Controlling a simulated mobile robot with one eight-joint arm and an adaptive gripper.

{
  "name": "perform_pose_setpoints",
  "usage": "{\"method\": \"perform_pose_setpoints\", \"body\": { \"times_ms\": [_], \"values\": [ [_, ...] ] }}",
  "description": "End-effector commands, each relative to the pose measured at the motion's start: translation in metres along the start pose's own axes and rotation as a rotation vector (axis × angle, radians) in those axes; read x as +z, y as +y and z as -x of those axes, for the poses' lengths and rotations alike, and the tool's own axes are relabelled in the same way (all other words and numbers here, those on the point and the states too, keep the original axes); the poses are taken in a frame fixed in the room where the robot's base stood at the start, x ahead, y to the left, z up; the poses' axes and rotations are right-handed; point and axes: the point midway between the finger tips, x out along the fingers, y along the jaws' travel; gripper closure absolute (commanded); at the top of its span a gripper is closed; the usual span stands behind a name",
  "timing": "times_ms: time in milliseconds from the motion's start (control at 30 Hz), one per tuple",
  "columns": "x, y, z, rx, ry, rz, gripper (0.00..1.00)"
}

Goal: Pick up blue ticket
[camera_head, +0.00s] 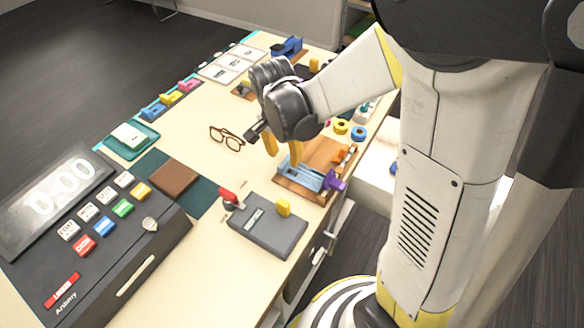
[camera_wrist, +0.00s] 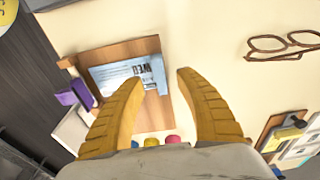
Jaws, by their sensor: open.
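The blue ticket (camera_wrist: 118,74) is pale blue with dark print and lies flat in a wooden tray (camera_wrist: 95,57). In the head view the ticket (camera_head: 300,175) shows in the tray below my gripper. My gripper (camera_head: 283,152) is open, its yellow fingers pointing down over the tray side of the counter.
A purple object (camera_head: 334,184) sits at the tray's right corner. Glasses (camera_head: 227,138) lie to the left. A dark card reader (camera_head: 268,226) and a cash register (camera_head: 100,230) are nearer. The counter around the glasses is clear.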

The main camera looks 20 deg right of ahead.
Motion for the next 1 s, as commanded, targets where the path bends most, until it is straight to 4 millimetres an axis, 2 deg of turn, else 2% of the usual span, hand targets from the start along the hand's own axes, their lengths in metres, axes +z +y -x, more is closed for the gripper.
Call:
{"method": "perform_pose_setpoints", "body": {
  "times_ms": [33,167,400,433,533,567,867,1000],
  "values": [
    [-0.001,0.001,-0.013,0.0,0.0,-0.002,0.59],
    [-0.001,0.001,-0.031,0.0,0.0,0.0,0.59],
    [-0.001,0.001,-0.032,0.0,0.0,0.0,0.59],
    [-0.001,0.001,-0.032,0.0,0.0,0.0,0.63],
    [-0.001,0.001,-0.032,0.0,0.0,0.001,0.93],
    [-0.001,0.001,-0.032,0.0,0.0,0.001,0.97],
    [-0.001,0.001,-0.032,0.0,0.0,0.001,0.97],
    [-0.002,0.001,-0.022,-0.001,0.0,0.001,0.97]
  ]
}}
